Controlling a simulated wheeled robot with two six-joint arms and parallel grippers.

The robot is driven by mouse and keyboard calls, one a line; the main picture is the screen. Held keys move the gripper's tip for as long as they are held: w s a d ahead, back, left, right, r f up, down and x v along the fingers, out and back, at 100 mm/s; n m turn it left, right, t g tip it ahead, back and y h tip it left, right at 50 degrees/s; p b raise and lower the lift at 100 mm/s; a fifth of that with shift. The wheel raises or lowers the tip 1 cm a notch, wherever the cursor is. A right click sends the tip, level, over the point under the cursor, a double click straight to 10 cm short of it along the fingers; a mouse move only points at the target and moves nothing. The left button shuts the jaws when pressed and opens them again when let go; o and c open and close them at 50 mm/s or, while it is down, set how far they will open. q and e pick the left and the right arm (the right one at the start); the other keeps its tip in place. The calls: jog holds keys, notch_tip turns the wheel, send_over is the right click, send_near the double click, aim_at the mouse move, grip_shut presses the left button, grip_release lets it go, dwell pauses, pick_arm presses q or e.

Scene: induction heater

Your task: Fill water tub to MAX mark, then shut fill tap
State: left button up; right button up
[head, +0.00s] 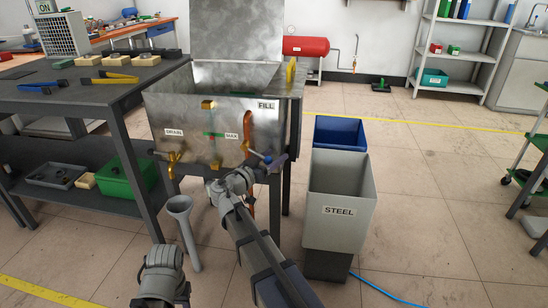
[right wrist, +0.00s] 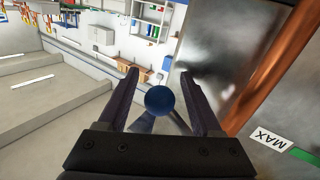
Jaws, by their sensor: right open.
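The metal water tub (head: 190,115) carries labels for DRAIN, MAX and FILL on its front. A green and red mark (head: 213,135) sits beside the MAX label (head: 231,136). My right gripper (head: 274,164) is at this tap. In the right wrist view, the blue knob (right wrist: 165,100) lies between its open fingers, with no clear grip. The water level inside cannot be made out. My left gripper is out of view.
A brass drain tap (head: 173,160) is at the tub's left, above a grey funnel (head: 180,208). A STEEL bin (head: 338,220) and a blue bin (head: 340,133) stand right of the tub. A dark workbench (head: 60,100) is to the left.

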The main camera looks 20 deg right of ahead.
jog(key=shift+w+d, duration=0.1)
jog(key=shift+d, duration=0.05)
jog(key=shift+c, duration=0.2)
grip_shut()
dwell(0.3)
dwell(0.9)
